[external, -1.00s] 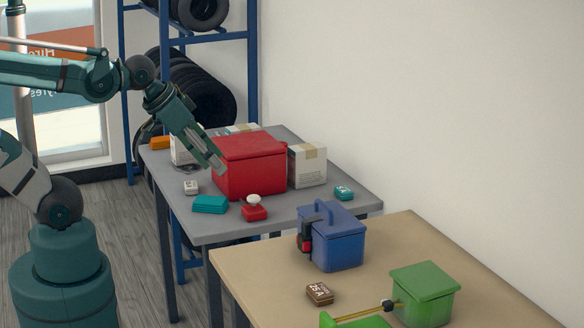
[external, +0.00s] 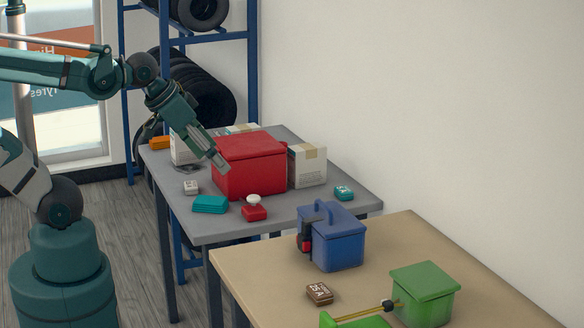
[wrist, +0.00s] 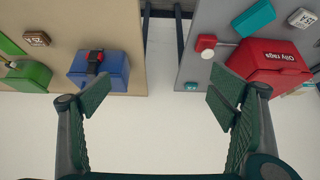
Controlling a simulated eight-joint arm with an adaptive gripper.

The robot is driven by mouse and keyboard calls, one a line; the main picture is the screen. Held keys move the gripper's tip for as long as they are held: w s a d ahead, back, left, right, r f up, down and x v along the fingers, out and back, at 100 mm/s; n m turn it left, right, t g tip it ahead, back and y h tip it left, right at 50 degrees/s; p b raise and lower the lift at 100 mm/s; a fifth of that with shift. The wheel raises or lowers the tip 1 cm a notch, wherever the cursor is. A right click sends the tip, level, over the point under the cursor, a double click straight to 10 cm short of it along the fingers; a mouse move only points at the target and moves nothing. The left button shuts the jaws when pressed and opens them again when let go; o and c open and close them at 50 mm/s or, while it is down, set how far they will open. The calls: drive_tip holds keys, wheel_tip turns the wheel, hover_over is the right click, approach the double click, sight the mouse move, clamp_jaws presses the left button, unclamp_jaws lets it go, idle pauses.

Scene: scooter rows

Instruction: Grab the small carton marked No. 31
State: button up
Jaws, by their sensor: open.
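Small box-like items lie on two tables, and I cannot read No. 31 on any of them. A small white one (external: 190,187) with dark print sits at the grey table's near left; it also shows at the top right of the wrist view (wrist: 302,18). A small teal one (external: 343,193) is at the grey table's right edge. A brown one (external: 319,293), its print seeming to read 25 A, lies on the tan table. My gripper (external: 222,165) is open and empty, in front of the red box's left side; its spread fingers (wrist: 160,98) frame pale wall in the wrist view.
The red box (external: 250,165), marked Oily rags, stands mid-table between larger white cartons (external: 307,168). A flat teal box (external: 210,204) and a red item with a white knob (external: 254,212) lie before it. The tan table carries a blue box (external: 335,240) and green box (external: 425,295).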

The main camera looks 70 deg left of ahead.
drive_tip(key=w+a+r+n+g+y+p, duration=0.1)
drive_tip(key=w+a+r+n+g+p, duration=0.2)
drive_tip(key=w+a, duration=0.6)
drive_tip(key=w+a+r+n+p, duration=0.2)
drive_tip(key=w+a+r+n, duration=0.25)
drive_tip(key=w+a, duration=0.45)
drive_tip(key=n+g+h+p, duration=0.1)
drive_tip(key=n+g+p, duration=0.3)
drive_tip(key=n+p, duration=0.5)
approach(243, 127)
drive_tip(key=shift+n, duration=0.85)
drive_tip(key=f, duration=0.2)
drive_tip(key=f+b, duration=0.1)
drive_tip(key=f, duration=0.3)
drive_tip(key=shift+d+b, duration=0.3)
drive_tip(key=shift+d, duration=0.1)
drive_tip(key=shift+s+a+f, duration=0.15)
drive_tip(key=shift+a+f, duration=0.15)
drive_tip(key=shift+f, duration=1.3)
